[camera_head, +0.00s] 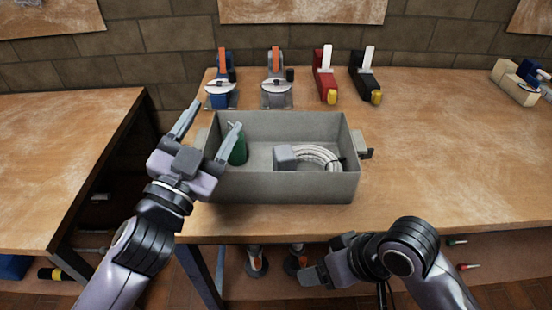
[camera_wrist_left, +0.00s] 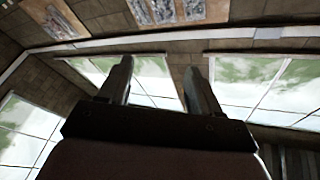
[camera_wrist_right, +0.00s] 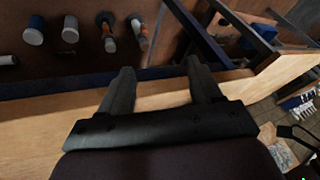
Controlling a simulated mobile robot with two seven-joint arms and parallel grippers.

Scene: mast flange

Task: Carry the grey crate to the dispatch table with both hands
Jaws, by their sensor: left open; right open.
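The grey crate (camera_head: 290,188) stands upright on the wooden table near its front edge. Its right handle (camera_head: 362,145) sticks out clear, with nothing touching it. My left gripper (camera_head: 207,130) is open at the crate's left end, one finger left of the left handle (camera_head: 202,138) and one across the crate's inside. I cannot tell whether it touches; the left wrist view shows its fingers (camera_wrist_left: 158,85) but no crate. My right gripper (camera_head: 308,276) is low in front of the table edge, apart from the crate. Its fingers are open and empty in the right wrist view (camera_wrist_right: 160,85).
The crate holds a green item (camera_head: 238,150), a grey block (camera_head: 285,158) and a coiled white hose (camera_head: 318,155). Tape dispensers (camera_head: 221,92) and red (camera_head: 325,80) and black (camera_head: 366,80) tools stand behind it. The table's right side is largely clear. Another table (camera_head: 60,150) stands left across a gap.

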